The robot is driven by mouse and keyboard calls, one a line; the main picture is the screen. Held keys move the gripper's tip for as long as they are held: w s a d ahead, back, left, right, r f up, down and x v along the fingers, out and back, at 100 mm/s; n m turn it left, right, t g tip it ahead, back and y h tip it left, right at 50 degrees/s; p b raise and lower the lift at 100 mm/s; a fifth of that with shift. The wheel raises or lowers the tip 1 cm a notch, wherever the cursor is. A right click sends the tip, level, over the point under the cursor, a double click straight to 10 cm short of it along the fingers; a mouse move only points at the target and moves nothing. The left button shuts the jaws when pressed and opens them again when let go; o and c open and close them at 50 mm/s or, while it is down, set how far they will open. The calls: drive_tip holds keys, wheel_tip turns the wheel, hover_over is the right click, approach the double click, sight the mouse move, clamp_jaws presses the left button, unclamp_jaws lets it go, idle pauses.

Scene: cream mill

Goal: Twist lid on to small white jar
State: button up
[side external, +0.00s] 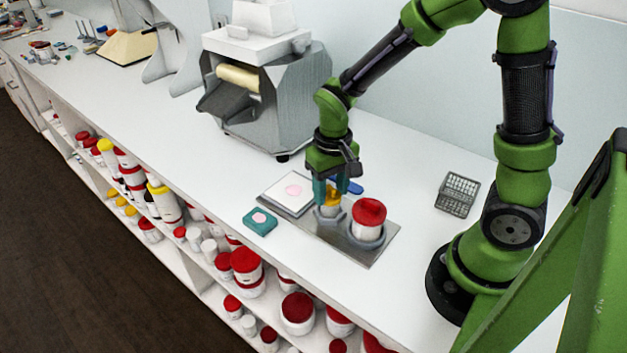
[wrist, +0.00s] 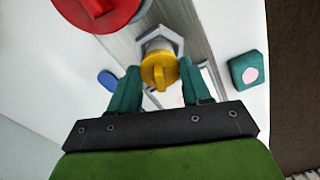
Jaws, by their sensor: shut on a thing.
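A yellow lid (side external: 332,194) sits between the teal fingers of my gripper (side external: 330,200), directly above the small white jar (side external: 329,211). In the wrist view, the yellow lid (wrist: 159,70) with its raised ridge is between the two fingertips of my gripper (wrist: 160,76). My gripper points down and is shut on the lid. The jar stands in a holder on the metal plate (side external: 375,253); in the wrist view the lid and fingers hide most of it. I cannot tell how the lid sits on the jar's rim.
A larger white jar with a red lid (side external: 369,211) stands close beside on the same plate. A white square pad (side external: 283,204), a teal block (side external: 259,222) and a blue item (side external: 356,187) lie nearby. A wire basket (side external: 458,194) is right; a grey mill (side external: 290,100) is behind.

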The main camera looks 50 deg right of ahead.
idle(0.4)
drive_tip(key=m, duration=0.3)
drive_tip(key=shift+m, duration=1.1)
drive_tip(key=m, duration=0.3)
drive_tip(key=shift+f+m, duration=0.1)
drive_tip(key=shift+m, duration=1)
